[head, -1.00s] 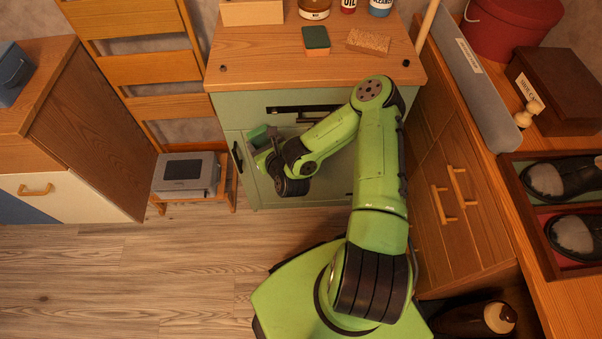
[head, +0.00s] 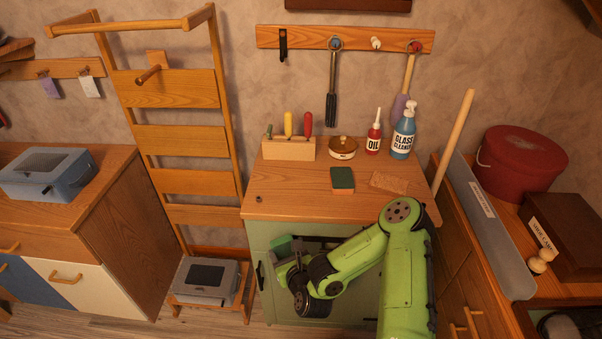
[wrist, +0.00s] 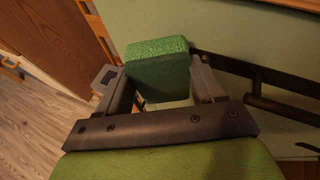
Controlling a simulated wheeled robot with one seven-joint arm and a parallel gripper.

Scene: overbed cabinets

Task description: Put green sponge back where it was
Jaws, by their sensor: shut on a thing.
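My gripper (wrist: 160,85) is shut on a green sponge (wrist: 158,68), held between its two fingers in the wrist view. In the head view the held sponge (head: 281,245) shows small, in front of the upper left part of the pale green cabinet (head: 258,237). A second sponge (head: 342,179), dark green on top with an orange-brown lower layer, lies on the cabinet's wooden top (head: 290,190), above and to the right of my gripper. My arm hides much of the cabinet front.
On the wooden top stand a tool block (head: 288,149), a brown round tin (head: 342,148), an oil bottle (head: 374,138) and a glass cleaner bottle (head: 403,135). A tan pad (head: 388,182) lies right of the second sponge. A dark bar handle (wrist: 265,78) is close to my gripper's right.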

